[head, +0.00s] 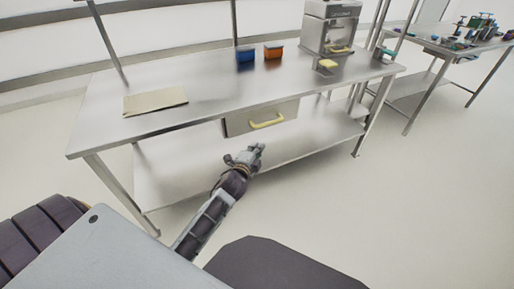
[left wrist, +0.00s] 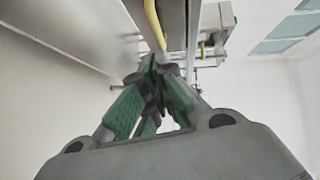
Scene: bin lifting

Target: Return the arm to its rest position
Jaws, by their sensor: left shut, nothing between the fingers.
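My left gripper (head: 254,151) is in front of the steel workbench (head: 215,97), below the drawer (head: 243,121) with the yellow handle (head: 267,121). Its fingers are shut and empty. In the left wrist view the green-padded fingers (left wrist: 155,90) meet at the tips, and a yellow handle (left wrist: 154,22) shows just beyond them. I cannot tell from the pictures whether the gripper touches the handle. My right gripper is not in view.
On the bench stand a blue bin (head: 245,55), an orange bin (head: 273,51), a flat tan board (head: 155,101) and a grey machine (head: 331,28). A lower shelf (head: 185,172) runs under it. Another table (head: 450,46) with small items stands at the right. Floor between is clear.

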